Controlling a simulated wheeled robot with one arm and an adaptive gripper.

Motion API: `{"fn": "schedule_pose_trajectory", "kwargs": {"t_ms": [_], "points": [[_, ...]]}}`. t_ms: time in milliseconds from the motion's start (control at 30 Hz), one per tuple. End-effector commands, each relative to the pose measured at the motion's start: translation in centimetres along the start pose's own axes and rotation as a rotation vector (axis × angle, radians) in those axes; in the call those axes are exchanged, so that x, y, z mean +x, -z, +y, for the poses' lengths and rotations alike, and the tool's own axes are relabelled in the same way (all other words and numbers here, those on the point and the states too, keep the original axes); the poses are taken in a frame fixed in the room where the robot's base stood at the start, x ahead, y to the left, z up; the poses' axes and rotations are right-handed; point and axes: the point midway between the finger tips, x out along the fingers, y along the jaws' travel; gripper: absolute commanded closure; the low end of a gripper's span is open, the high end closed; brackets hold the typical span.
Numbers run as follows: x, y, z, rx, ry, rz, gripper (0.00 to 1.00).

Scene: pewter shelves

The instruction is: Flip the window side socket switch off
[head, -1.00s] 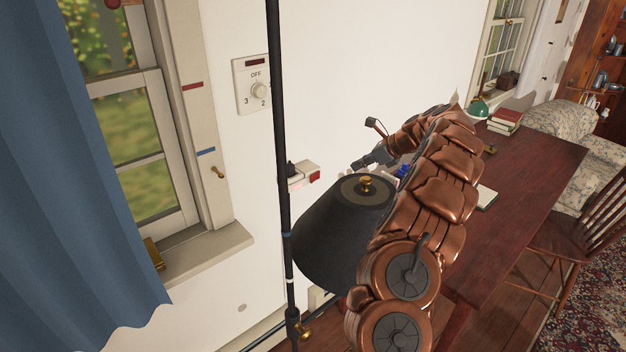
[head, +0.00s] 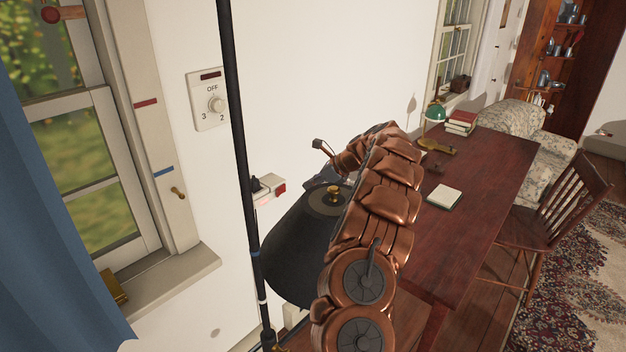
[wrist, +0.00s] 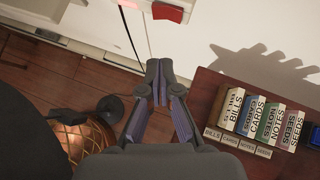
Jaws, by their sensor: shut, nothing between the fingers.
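A white wall socket (head: 264,190) with a red switch (head: 279,188) sits on the wall to the right of the window, partly behind the black lamp pole. A black plug or cord end is at its left side. In the wrist view the red switch (wrist: 168,12) shows at the top edge, on the white socket's lower side. My gripper (wrist: 158,68) points toward the wall below the switch in that picture, with its fingertips together, empty and apart from the switch. In the head view my arm and the lamp shade mostly hide the gripper. I cannot tell the switch's position.
A black lamp shade (head: 305,245) and its pole (head: 238,130) stand close to my arm. A dial (head: 211,100) marked OFF is on the wall. A dark wooden desk (head: 480,190) is at right. Labelled card boxes (wrist: 262,118) stand on wood in the wrist view.

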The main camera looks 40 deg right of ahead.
Motion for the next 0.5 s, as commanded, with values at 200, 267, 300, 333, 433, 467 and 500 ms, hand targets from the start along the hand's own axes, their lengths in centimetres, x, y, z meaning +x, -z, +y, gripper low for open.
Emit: {"fn": "schedule_pose_trajectory", "kwargs": {"t_ms": [200, 267, 300, 333, 433, 467, 500], "points": [[3.9, -0.1, 0.1, 0.000, -0.002, 0.003, 1.00], [4.9, -0.1, 0.1, 0.000, -0.003, 0.003, 1.00], [5.6, -0.1, 0.1, -0.001, -0.003, 0.003, 1.00], [6.1, -0.1, 0.1, -0.001, -0.002, 0.003, 1.00], [7.0, -1.3, 0.0, -0.002, 0.002, 0.001, 1.00], [7.2, -1.5, 0.0, -0.002, 0.002, 0.001, 1.00], [7.6, -1.8, -0.1, -0.001, 0.002, 0.002, 1.00]]}}
